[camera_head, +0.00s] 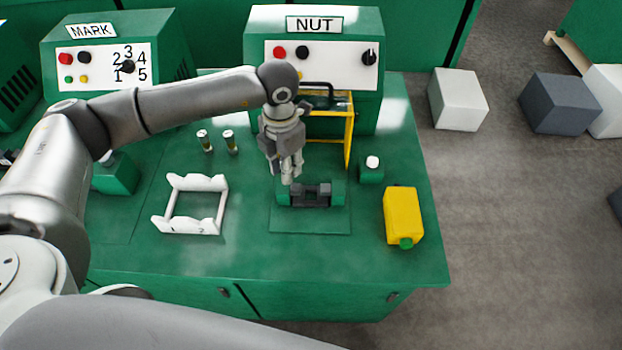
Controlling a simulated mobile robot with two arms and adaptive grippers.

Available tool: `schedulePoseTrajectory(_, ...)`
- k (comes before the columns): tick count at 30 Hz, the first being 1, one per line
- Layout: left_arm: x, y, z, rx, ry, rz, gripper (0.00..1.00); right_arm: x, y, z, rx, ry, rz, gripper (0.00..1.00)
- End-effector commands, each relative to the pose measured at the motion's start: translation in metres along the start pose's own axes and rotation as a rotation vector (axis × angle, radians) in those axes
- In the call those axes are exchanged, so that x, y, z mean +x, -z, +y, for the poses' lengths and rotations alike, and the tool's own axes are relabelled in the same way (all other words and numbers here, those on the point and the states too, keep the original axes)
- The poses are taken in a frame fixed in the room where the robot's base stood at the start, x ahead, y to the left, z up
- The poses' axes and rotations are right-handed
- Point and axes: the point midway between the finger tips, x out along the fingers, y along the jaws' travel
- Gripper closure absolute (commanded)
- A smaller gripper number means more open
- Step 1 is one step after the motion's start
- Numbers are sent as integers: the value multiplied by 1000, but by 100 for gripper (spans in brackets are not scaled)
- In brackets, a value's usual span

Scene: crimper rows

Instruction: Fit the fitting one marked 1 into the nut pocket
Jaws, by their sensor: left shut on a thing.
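My left gripper (288,175) points down just left of and above the dark nut pocket (311,196), which sits in a green block in front of the NUT machine. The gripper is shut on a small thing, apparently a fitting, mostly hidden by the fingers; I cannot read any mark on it. Two other small fittings with pale tops stand upright on the green bench: one at the left (205,141) and one beside it (230,142). Their marks are too small to read. My right gripper is not in view.
The NUT machine (258,60) has a yellow frame (349,135) behind the pocket. A white rack (171,206) lies left, a yellow box (402,215) right, and a green block with a white button (371,171) near the pocket. The bench front is clear.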

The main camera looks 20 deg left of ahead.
Motion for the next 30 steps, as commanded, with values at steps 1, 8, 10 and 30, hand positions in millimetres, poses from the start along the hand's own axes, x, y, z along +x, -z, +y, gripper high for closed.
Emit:
schedulePoseTrajectory(1, 0, -9, -7, 3, 1, 0, 100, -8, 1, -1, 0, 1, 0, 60)
schedulePoseTrajectory(8, 42, -35, -22, 1, 0, 1, 100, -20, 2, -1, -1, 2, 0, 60)
schedulePoseTrajectory(10, 49, -40, -24, 1, 1, 1, 100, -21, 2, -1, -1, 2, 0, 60)
schedulePoseTrajectory(30, 93, -49, -28, 1, -1, -1, 100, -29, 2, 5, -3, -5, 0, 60)
